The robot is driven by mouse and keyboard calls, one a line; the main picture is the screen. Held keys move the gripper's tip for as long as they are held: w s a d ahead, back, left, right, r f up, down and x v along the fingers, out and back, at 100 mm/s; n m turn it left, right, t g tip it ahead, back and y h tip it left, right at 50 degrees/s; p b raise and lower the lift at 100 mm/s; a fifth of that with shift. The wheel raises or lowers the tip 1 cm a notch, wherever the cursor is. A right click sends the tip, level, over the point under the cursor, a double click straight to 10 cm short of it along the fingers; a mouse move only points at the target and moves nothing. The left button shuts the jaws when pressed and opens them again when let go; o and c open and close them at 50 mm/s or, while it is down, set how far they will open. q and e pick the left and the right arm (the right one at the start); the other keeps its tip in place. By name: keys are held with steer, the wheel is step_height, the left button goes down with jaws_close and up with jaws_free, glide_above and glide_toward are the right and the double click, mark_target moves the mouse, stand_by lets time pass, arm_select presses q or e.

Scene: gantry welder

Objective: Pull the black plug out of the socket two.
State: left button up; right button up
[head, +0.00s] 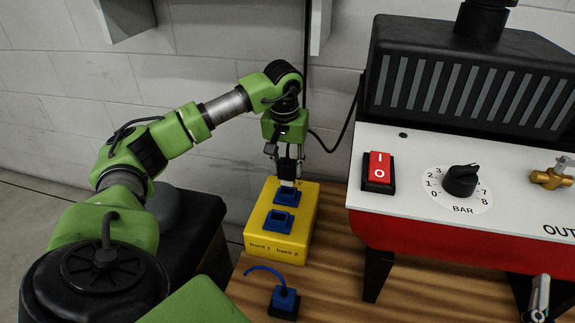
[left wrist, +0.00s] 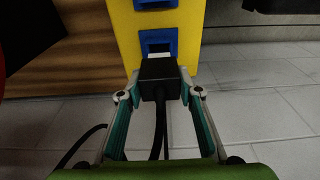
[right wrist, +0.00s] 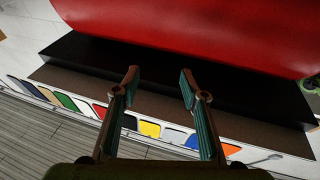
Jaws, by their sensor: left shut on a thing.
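The yellow socket box (head: 302,222) stands on the wooden bench and is labelled "front 1 back 2". It has a front blue socket (head: 280,222) and a back blue socket (head: 288,195). My left gripper (head: 288,165) is above the back socket, shut on the black plug (left wrist: 160,78). A pale strip of the plug's end shows between its black body and the back socket (left wrist: 158,40). I cannot tell whether the tip is still inside. My right gripper (right wrist: 160,78) is open and empty, in front of a red surface and away from the plug.
A blue plug (head: 285,297) with a blue cable sits in a dark base on the bench in front of the box. A red and white machine (head: 440,230) with a red switch (head: 380,168) and a black knob (head: 460,181) stands on the right. The plug's black cable (head: 342,136) runs behind.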

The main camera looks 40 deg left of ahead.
steer(key=shift+w+d+f+g, duration=0.15)
steer(key=shift+f+g, duration=0.2)
steer(key=shift+f, duration=0.2)
steer(key=shift+w+a+f+g, duration=0.1)
steer(key=shift+f+g, duration=0.25)
steer(key=shift+f, duration=0.2)
